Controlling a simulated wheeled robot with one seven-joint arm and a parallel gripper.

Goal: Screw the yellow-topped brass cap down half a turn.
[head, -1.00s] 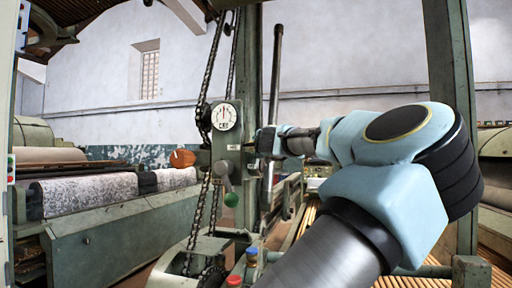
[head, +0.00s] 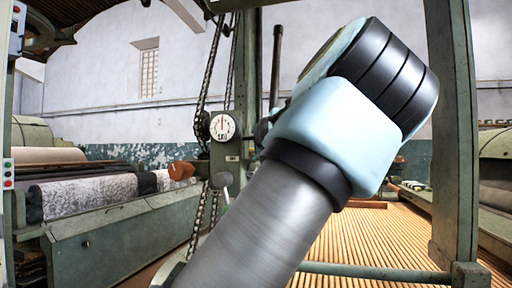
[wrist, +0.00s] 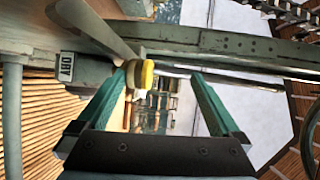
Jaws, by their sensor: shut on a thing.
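The yellow-topped cap (wrist: 147,75) shows in the wrist view at the tip of the left finger, between the two teal fingers. Little of its brass is visible. My gripper (wrist: 166,74) is shut on the cap, though its fingers look well spread. The cap lies against the left finger, and I cannot make out the right finger's contact with it. In the head view my arm hides both the cap and my gripper.
A pale lever (wrist: 95,27) and a green beam (wrist: 225,42) lie close to the fingertips. A grey block labelled DRY (wrist: 80,68) is to the left. The head view shows a dial (head: 222,127), hanging chains (head: 208,80), a green post (head: 446,130) and a slatted bed (head: 375,235).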

